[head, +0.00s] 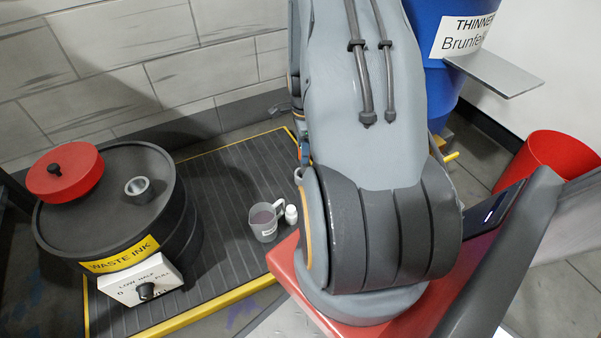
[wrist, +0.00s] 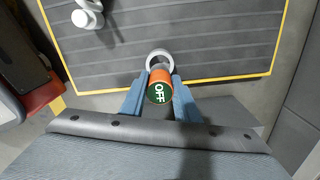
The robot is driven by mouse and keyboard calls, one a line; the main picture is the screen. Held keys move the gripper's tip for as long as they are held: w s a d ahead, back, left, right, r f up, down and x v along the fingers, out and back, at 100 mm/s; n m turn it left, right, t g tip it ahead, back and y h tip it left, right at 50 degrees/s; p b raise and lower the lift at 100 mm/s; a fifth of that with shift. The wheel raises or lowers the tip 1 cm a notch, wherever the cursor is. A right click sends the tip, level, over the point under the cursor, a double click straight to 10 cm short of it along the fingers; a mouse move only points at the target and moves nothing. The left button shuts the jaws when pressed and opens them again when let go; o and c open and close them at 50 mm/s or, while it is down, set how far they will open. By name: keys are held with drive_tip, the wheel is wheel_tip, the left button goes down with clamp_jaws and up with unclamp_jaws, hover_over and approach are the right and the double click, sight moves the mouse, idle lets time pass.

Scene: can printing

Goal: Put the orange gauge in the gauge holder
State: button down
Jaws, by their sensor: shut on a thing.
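The orange gauge (wrist: 160,76), a short orange cylinder with a green end marked OFF, is between the two blue fingers of my gripper (wrist: 160,88) in the wrist view. My gripper is shut on it. A pale ring (wrist: 160,56) shows right at the far side of the gauge; I cannot tell whether it is part of it. The grey floor platform lies below. In the head view my arm hides most of the gripper, and I cannot make out the gauge there. I cannot identify the gauge holder in either view.
A black waste ink drum (head: 113,210) with a red lid piece (head: 80,178) stands on the yellow-edged platform (head: 215,170). A clear jug (head: 264,224) and a small white bottle (head: 291,214) are beside my base. A blue thinner drum (head: 428,75) and red bin (head: 550,165) are at right.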

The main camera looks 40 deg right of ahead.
wheel_tip(320, 180, down, 8)
drive_tip(key=b, duration=0.3)
drive_tip(key=shift+r+b, duration=0.15)
drive_tip(key=shift+b, duration=0.25)
drive_tip(key=c, duration=1.4)
unclamp_jaws()
drive_tip(key=shift+o, duration=0.2)
wheel_tip(320, 180, up, 12)
drive_tip(key=p, duration=0.6)
drive_tip(key=shift+p, duration=0.4)
drive_tip(key=shift+r, duration=0.1)
